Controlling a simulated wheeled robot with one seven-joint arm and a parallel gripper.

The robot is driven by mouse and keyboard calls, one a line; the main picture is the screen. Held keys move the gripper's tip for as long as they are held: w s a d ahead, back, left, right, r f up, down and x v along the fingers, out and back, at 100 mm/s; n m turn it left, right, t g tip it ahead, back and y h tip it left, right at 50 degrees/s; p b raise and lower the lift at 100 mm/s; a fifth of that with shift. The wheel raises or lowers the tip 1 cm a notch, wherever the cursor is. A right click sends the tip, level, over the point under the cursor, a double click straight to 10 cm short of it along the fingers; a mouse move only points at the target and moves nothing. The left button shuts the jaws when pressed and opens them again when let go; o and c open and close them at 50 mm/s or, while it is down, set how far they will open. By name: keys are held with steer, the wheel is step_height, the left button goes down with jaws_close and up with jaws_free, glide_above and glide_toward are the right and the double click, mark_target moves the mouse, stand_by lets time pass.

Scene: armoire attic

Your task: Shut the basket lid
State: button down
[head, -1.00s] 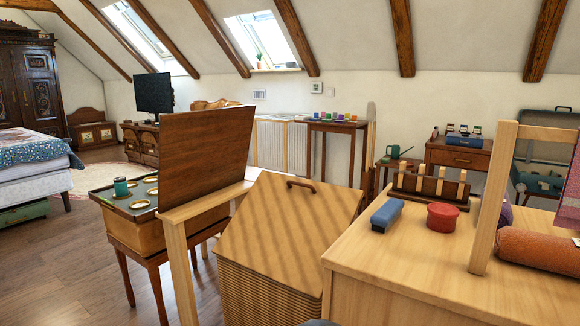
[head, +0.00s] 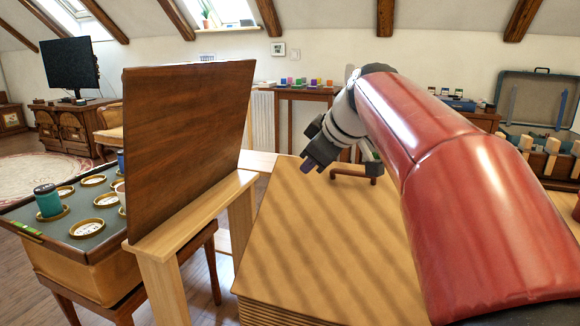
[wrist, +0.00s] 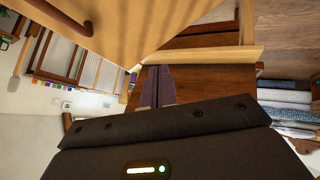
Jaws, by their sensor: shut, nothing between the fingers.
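The basket (head: 275,312) has a wicker body, seen at its near side in the head view. Its tan, stripe-shaded lid (head: 330,240) seems to slope down toward me; any gap under the far edge is hidden. A brown bar handle (head: 345,173) sits near the lid's far edge. My gripper (head: 309,166) is shut and empty, just left of the handle, over the lid's far left corner. In the wrist view the shut fingers (wrist: 158,76) show beside the lid's corner, with the lid (wrist: 150,22) and handle (wrist: 68,14) above them in the picture.
A dark brown upright panel (head: 185,150) on a light wooden frame stands left of the basket. Beyond it is a table (head: 95,240) with cups and round dishes. A wooden desk (head: 565,205) is at the right, partly behind my red arm.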

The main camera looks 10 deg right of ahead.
steer(key=w+d+r+n+t+y+b, duration=0.2)
steer(key=w+d+r+n, duration=0.25)
steer(key=w+d, duration=0.3)
steer(key=x, duration=1.1)
steer(key=shift+s+d+f, duration=0.1)
steer(key=shift+f, duration=0.05)
steer(key=shift+w+d+f, duration=0.25)
steer(key=shift+f, duration=0.2)
steer(key=shift+w+d+f, duration=0.25)
steer(key=shift+f, duration=0.2)
steer(key=shift+w+d+f, duration=0.2)
steer(key=shift+w+f, duration=0.1)
steer(key=shift+f, duration=0.15)
